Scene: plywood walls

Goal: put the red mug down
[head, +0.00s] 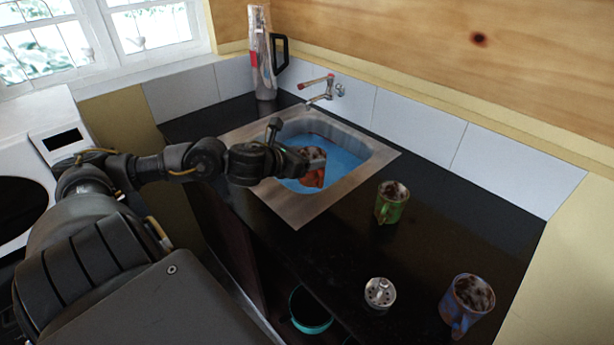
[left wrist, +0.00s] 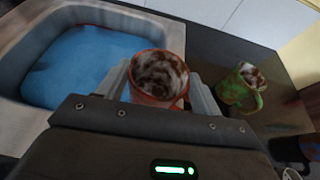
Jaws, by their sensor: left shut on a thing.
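The red mug (head: 313,168) is in my left gripper (head: 300,163), over the near right part of the sink basin in the head view. In the left wrist view the red mug (left wrist: 159,77) sits upright between the two fingers of my left gripper (left wrist: 162,85), with its brown and white stained inside showing. My left gripper is shut on it. The mug's underside is hidden, so I cannot tell how high it is held. My right gripper is not in view.
The sink (head: 355,182) holds blue water (head: 340,157) below a tap (head: 322,90). A green mug (head: 391,203), a metal strainer-like piece (head: 380,292) and a blue mug (head: 467,306) stand on the black counter (head: 440,235). A tall flask (head: 262,60) stands at the back.

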